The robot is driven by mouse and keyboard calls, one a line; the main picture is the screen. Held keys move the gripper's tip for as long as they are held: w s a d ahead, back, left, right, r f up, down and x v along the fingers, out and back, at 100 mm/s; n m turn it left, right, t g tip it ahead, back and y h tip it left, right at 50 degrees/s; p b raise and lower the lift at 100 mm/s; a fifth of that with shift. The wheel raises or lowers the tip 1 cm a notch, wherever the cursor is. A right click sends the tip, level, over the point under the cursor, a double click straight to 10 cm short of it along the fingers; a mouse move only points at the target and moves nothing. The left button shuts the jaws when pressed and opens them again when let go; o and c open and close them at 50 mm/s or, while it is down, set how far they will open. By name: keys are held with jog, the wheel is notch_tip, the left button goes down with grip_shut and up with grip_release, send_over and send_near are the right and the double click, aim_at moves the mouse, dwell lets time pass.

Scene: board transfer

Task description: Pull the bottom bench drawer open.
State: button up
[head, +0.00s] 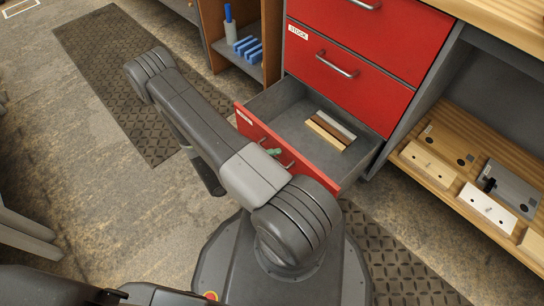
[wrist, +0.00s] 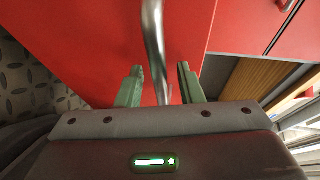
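The bottom bench drawer (head: 290,108) stands pulled well out in the head view, with its grey inside showing. Its red front (wrist: 85,40) fills much of the wrist view. The metal bar handle (wrist: 154,35) runs between the two green fingers of my gripper (wrist: 161,78), with a gap showing on each side. My gripper (head: 273,152) is at the drawer front in the head view, mostly hidden by my arm. The fingers are open around the handle.
Several thin strips (head: 331,131) lie in the drawer. Two red drawers above, one labelled STOCK (head: 340,75), are shut. A shelf (head: 440,150) with blocks is on the right. A cubby (head: 240,65) with blue items is on the left. Floor left of the drawer is clear.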

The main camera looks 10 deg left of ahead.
jog(key=p+v, duration=0.2)
jog(key=v, duration=1.2)
jog(key=shift+p, duration=0.4)
jog(key=shift+d, duration=0.2)
jog(key=b+x, duration=0.2)
jog(key=x, duration=1.1)
jog(key=shift+w+d+f+b, duration=0.1)
jog(key=shift+w+d+b, duration=0.15)
jog(key=shift+b, duration=0.15)
